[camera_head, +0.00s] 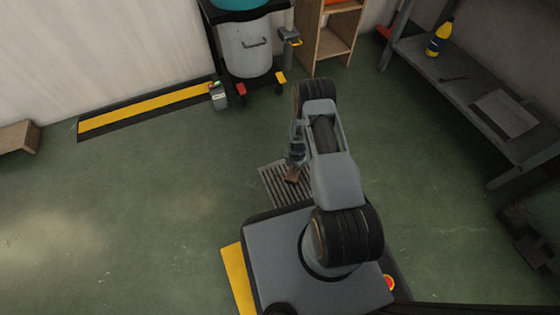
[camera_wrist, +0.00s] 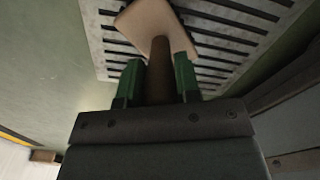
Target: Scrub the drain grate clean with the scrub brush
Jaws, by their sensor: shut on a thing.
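The drain grate (camera_head: 272,183) is a slotted metal panel set in the green floor, just ahead of my base in the head view. In the wrist view the grate (camera_wrist: 97,35) fills the top, with dark slots between pale bars. My gripper (camera_wrist: 158,82) has green fingers shut on the brown handle of the scrub brush (camera_wrist: 158,62). The pale tan head of the brush lies over the grate; whether its bristles touch the bars I cannot tell. In the head view my gripper (camera_head: 294,162) is partly hidden by my arm, and the brush (camera_head: 292,176) shows small below it.
A grey wheeled bin (camera_head: 244,50) stands at the back wall beside a wooden shelf (camera_head: 330,42). A grey bench (camera_head: 450,75) with a yellow bottle (camera_head: 440,37) runs along the right. A yellow-black floor strip (camera_head: 145,110) lies at left. The floor left of the grate is clear.

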